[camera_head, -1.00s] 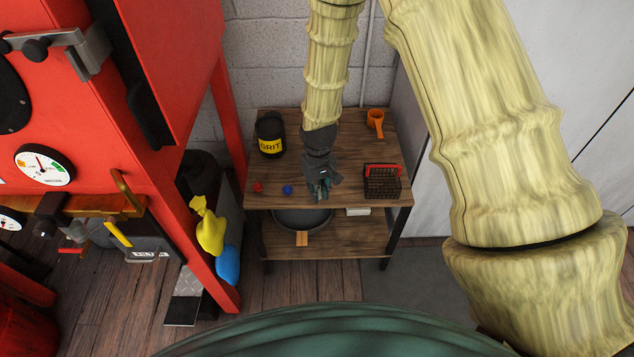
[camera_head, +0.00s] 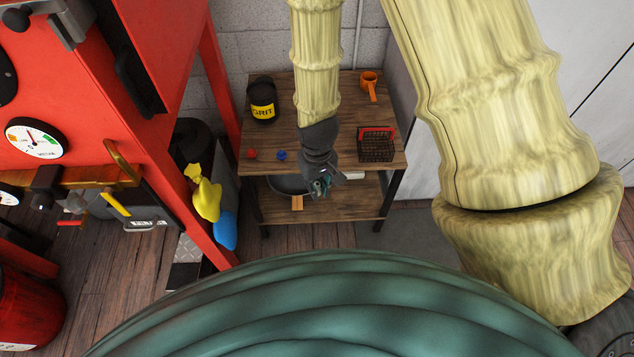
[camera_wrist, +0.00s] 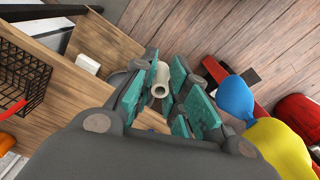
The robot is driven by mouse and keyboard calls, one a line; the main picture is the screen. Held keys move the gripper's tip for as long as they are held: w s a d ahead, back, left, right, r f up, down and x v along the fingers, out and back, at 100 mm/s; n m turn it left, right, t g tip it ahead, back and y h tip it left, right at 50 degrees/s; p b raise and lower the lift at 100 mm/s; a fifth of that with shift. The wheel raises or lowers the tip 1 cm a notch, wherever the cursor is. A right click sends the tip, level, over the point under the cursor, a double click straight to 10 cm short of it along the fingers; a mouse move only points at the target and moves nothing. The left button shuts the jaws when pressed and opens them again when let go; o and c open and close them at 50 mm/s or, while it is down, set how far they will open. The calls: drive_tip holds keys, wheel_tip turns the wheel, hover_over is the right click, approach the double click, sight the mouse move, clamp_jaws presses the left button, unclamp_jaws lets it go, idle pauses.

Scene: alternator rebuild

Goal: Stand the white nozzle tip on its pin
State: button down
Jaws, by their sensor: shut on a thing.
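The white nozzle tip (camera_wrist: 161,82) is a small hollow cylinder between the teal finger pads in the wrist view, its open end facing the camera. My gripper (camera_wrist: 172,88) is shut on it. In the head view my gripper (camera_head: 321,187) hangs in front of the bench's front edge, over the lower shelf. The tip cannot be made out there. A red piece (camera_head: 252,154) and a blue piece (camera_head: 282,155) stand near the bench top's front left edge. I cannot make out a free pin.
The wooden bench (camera_head: 225,168) holds a black grit can (camera_head: 262,103), an orange cup (camera_head: 369,80) and a wire basket (camera_head: 376,148). A dark pan (camera_head: 285,186) and a white block (camera_head: 355,176) are on the lower shelf.

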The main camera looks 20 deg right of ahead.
drive_tip(key=shift+r+p, duration=1.4)
drive_tip(key=shift+r, duration=0.15)
drive_tip(key=shift+w, duration=0.1)
